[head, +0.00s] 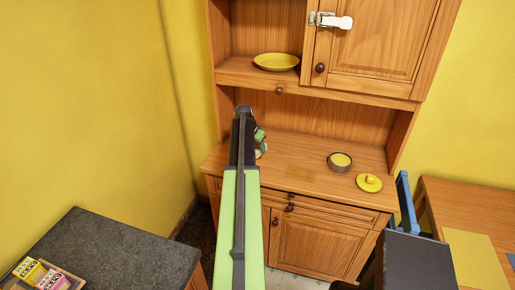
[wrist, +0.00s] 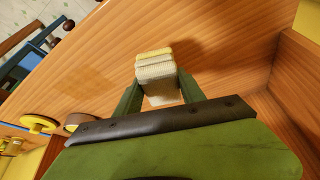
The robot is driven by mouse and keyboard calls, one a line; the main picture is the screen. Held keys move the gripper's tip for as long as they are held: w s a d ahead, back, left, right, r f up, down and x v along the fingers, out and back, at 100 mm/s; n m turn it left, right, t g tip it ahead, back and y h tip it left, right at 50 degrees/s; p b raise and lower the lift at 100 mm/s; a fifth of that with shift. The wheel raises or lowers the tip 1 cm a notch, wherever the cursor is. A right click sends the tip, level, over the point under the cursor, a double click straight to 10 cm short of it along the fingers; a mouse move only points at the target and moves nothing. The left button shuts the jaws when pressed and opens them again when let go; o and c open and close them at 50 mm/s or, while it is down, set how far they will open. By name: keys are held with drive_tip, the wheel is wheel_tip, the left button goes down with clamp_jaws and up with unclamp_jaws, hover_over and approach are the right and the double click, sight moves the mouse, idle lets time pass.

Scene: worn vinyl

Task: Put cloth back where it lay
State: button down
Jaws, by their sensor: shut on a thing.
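The cloth (wrist: 155,72) is a small folded pad, cream with a yellow band, in the wrist view. My gripper (wrist: 158,88) is shut on it, with a green finger on each side. In the head view my gripper (head: 260,142) is partly hidden behind my arm, over the left part of the wooden cupboard's counter (head: 240,170). I cannot make out the cloth there. Whether the cloth touches the wood is not clear. A faint darker square patch (head: 301,173) shows on the counter, right of my gripper.
A pot (head: 340,162) with yellow inside and a yellow lid (head: 369,182) stand on the counter's right. A yellow plate (head: 276,61) lies on the shelf above. A blue chair (head: 406,205) and a table are at right. A dark worktop (head: 110,255) is at lower left.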

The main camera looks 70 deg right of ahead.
drive_tip(key=shift+f, duration=0.1)
wheel_tip(320, 180, down, 6)
drive_tip(key=b, duration=0.5)
drive_tip(key=shift+r+b, duration=0.2)
drive_tip(key=shift+b, duration=0.2)
drive_tip(key=shift+f+b, duration=0.65)
idle(1.0)
drive_tip(key=c, duration=0.6)
unclamp_jaws()
drive_tip(key=shift+a+r, duration=0.1)
drive_tip(key=shift+r, duration=0.05)
drive_tip(key=shift+p+v, duration=3.75)
drive_tip(key=shift+v, duration=0.15)
